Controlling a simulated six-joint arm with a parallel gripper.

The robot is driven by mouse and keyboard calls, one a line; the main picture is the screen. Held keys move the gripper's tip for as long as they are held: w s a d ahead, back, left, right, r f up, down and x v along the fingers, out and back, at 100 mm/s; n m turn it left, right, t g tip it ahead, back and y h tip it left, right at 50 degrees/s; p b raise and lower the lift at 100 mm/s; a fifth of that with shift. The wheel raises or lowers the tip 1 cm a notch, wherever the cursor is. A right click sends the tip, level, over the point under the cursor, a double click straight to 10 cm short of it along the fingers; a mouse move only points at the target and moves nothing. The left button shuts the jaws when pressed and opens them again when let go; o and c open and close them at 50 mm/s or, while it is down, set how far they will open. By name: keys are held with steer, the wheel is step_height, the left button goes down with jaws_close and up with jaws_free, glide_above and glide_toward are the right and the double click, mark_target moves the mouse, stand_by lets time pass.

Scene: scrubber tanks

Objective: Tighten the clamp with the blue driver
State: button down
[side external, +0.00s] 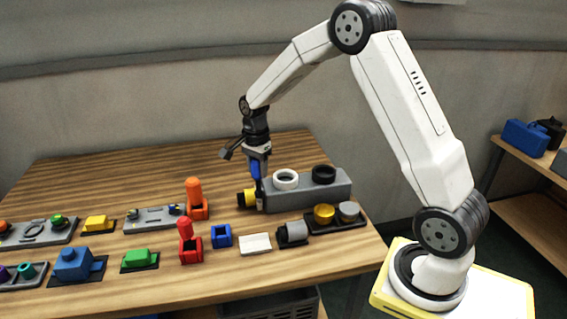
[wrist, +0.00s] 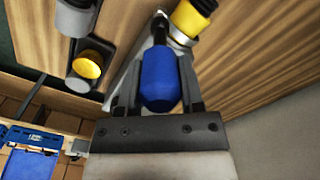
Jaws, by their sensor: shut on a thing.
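My gripper (side external: 256,155) is shut on the blue driver (side external: 255,168) and holds it upright, tip down, at the left end of the grey tank block (side external: 312,192). In the wrist view the driver's blue handle (wrist: 159,80) sits between the two fingers, with its dark shaft pointing away. The clamp (side external: 260,203) is a silver band at the base of the yellow and black fitting (side external: 246,198). In the wrist view the band (wrist: 193,37) is beside the driver's shaft. I cannot tell whether the tip touches the clamp's screw.
An empty-looking blue holder (side external: 221,236) stands in front. A red driver (side external: 185,228) and an orange driver (side external: 194,190) stand in their holders. A white ring (side external: 287,179) and a black ring (side external: 323,174) top the block. Trays of parts fill the left front; the table's back is clear.

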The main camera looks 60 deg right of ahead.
steer(key=n, duration=0.6)
steer(key=shift+n, duration=0.3)
steer(key=shift+n, duration=0.3)
steer(key=n, duration=0.6)
steer(key=shift+n, duration=1.6)
steer(key=n, duration=0.3)
steer(key=shift+n, duration=0.3)
steer(key=n, duration=0.6)
steer(key=shift+n, duration=0.3)
steer(key=shift+f, duration=0.9)
stand_by(0.5)
